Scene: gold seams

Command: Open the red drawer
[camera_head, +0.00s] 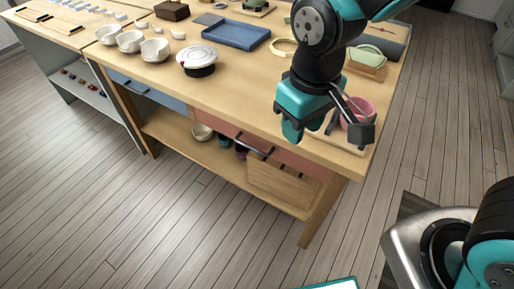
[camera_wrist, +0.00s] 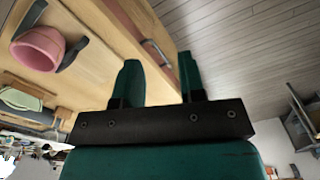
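The red drawer (camera_head: 292,160) is set under the front edge of the wooden workbench, at its right end. Its front looks flush with the bench, so it appears closed. A dark bar handle (camera_head: 253,144) is on its front. In the wrist view the reddish drawer front (camera_wrist: 128,22) runs along the bench edge, and the handle (camera_wrist: 157,52) shows beyond and between my fingertips. My gripper (camera_head: 291,132) hangs at the bench's front edge, right of the handle in the head view. In the wrist view my gripper (camera_wrist: 159,72) is open, with nothing held and the handle apart from it.
A pink bowl (camera_head: 361,106) stands on a board right behind my gripper. A blue drawer (camera_head: 147,96) is left of the red one. A blue tray (camera_head: 236,35) and a white lidded pot (camera_head: 197,58) stand on the bench. The floor in front is clear.

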